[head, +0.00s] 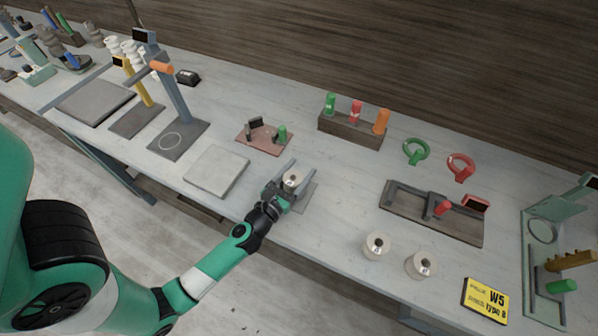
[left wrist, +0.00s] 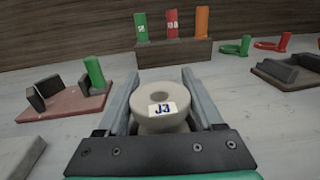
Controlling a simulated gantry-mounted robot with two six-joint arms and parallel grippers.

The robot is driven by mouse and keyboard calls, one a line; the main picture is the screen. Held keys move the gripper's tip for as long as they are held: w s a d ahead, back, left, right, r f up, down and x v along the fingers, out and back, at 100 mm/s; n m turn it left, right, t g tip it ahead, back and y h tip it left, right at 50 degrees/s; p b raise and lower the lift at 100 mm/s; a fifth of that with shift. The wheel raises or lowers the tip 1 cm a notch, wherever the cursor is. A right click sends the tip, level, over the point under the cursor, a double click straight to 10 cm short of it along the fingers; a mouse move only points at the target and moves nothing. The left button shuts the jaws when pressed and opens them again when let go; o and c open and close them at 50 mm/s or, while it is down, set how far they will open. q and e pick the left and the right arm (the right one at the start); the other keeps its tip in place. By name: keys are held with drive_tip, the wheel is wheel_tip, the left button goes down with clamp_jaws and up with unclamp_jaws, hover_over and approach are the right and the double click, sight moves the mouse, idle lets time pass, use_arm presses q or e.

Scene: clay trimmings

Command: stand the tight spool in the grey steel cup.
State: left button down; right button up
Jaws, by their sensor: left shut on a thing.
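A pale spool (head: 292,179) with a hole in its top sits between the fingers of my left gripper (head: 291,175). In the left wrist view the spool (left wrist: 161,102) is upright, its label reads J3, and the two grey fingers (left wrist: 162,98) close on its sides. Its lower part is hidden by the gripper. Two similar pale spools, one to the left (head: 377,246) and one to the right (head: 421,264), stand near the front edge. I cannot pick out a grey steel cup for certain. My right gripper is not in view.
A grey plate (head: 308,196) lies by my left gripper, a pale slab (head: 217,171) to its left. Behind are a pinkish fixture (head: 258,140) and a block (head: 346,131) with coloured plugs. Bare tabletop lies between.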

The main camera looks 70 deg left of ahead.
sight(287, 187)
use_arm(q)
drive_tip(key=shift+f, duration=0.2)
drive_tip(key=shift+c, duration=0.2)
unclamp_jaws()
drive_tip(key=shift+r, duration=0.1)
drive_tip(key=shift+r, duration=0.15)
drive_tip(key=shift+s+d, duration=0.2)
drive_tip(key=shift+s, duration=0.05)
drive_tip(key=b+v, duration=0.3)
drive_tip(key=v, duration=0.7)
drive_tip(key=shift+s+d, duration=0.45)
drive_tip(key=shift+s, duration=0.15)
